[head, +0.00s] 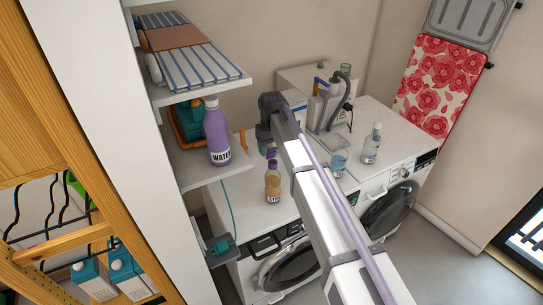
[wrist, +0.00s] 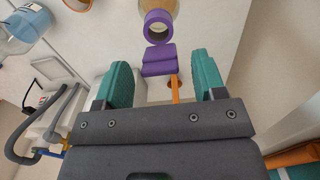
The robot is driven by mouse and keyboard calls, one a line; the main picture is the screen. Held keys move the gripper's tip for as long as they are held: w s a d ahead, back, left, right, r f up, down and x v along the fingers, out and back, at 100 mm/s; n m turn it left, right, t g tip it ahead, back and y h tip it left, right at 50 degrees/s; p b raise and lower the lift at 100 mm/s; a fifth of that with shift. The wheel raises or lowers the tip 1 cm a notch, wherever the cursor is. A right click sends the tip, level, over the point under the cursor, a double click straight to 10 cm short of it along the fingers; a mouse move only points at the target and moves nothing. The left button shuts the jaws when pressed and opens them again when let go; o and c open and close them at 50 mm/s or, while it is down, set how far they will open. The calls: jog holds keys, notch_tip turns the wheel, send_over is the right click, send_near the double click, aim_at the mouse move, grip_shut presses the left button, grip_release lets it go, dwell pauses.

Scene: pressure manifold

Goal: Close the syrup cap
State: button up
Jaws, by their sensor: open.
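The syrup bottle (head: 272,188) stands upright on the left white machine in the head view, amber with a label. Its purple cap (head: 271,161) is at the top. In the wrist view, the cap shows as a purple ring (wrist: 158,26) around the bottle's neck and a purple flap (wrist: 158,62) swung out to one side, so it looks open. My gripper (wrist: 160,72) is open, its two green fingers on either side of the flap with gaps between. I cannot tell how far beyond the fingertips the flap lies. In the head view my arm partly hides the gripper.
A purple water bottle (head: 217,133) stands on the shelf (head: 213,172) left of the syrup. Clear glass bottles (head: 371,148) and a blue-liquid vessel (head: 339,160) stand on the right machine. A hose-bearing device (head: 322,107) is behind them. The machine top around the syrup is mostly clear.

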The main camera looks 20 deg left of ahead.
jog(key=shift+r, duration=0.1)
jog(key=c, duration=1)
jog(key=shift+o, duration=0.2)
